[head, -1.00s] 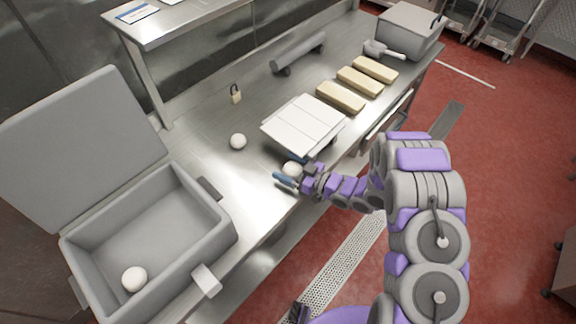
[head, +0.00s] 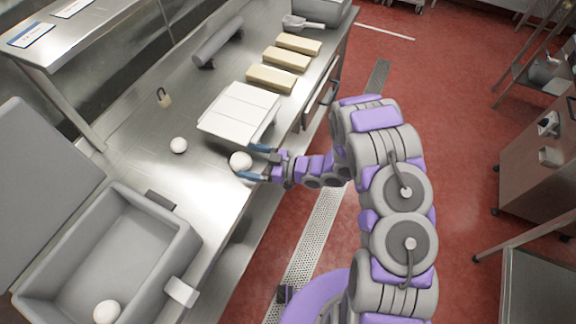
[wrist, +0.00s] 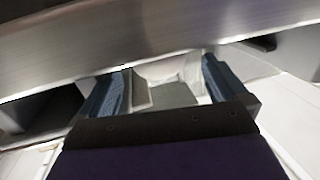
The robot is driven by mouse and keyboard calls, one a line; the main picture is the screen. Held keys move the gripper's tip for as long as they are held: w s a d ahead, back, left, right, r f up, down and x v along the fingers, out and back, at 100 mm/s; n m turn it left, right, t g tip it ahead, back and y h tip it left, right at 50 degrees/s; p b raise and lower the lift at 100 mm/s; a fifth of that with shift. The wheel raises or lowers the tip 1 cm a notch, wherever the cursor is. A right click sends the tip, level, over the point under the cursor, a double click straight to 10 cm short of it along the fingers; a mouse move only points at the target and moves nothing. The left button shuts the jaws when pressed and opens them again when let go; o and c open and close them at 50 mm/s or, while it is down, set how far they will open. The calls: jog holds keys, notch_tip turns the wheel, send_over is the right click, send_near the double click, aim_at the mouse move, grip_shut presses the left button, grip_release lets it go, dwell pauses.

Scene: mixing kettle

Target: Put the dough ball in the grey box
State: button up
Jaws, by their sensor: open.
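One dough ball (head: 240,161) sits on the steel table near its front edge, below a white-topped tray. My gripper (head: 256,162) is open just right of it, its blue fingertips at the ball's upper and lower sides. Contact cannot be told. In the wrist view my open gripper (wrist: 165,88) shows a pale shape between its fingers, too unclear to name. A second dough ball (head: 178,145) lies on the table to the left. The grey box (head: 188,250) stands open at lower left, with a third dough ball (head: 107,311) inside.
The grey lid (head: 40,190) leans open behind the box. The white-topped tray (head: 240,112) sits just above my gripper. Several dough blocks (head: 271,79), a roller (head: 218,42) and a padlock (head: 164,97) lie farther back. Bare table lies between the balls and box.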

jog(key=v, duration=1.1)
jog(key=shift+d+p, duration=0.35)
jog(key=shift+d, duration=0.05)
